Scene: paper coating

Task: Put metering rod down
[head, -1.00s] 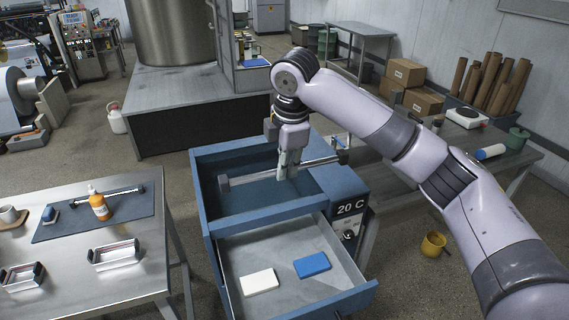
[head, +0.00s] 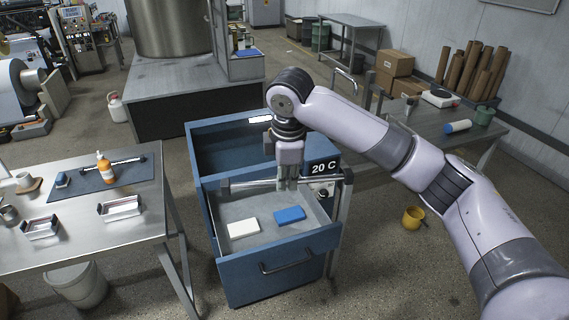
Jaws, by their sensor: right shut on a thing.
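My right gripper (head: 289,186) is shut on a metering rod (head: 255,184), a slim metal bar with a dark block at its right end and a grey one at its left. The rod lies roughly level across the picture, in front of the blue cabinet's upper compartment and above its open drawer. The fingers hide part of it. A similar rod (head: 126,161) lies on the dark blue mat (head: 88,181) on the left table. My left gripper is out of view.
The open drawer (head: 262,242) holds a white block (head: 243,229) and a blue block (head: 289,214). The left steel table (head: 75,235) carries metal trays, an orange bottle (head: 104,168) and a cup. A yellow bucket (head: 413,217) stands on the floor at right.

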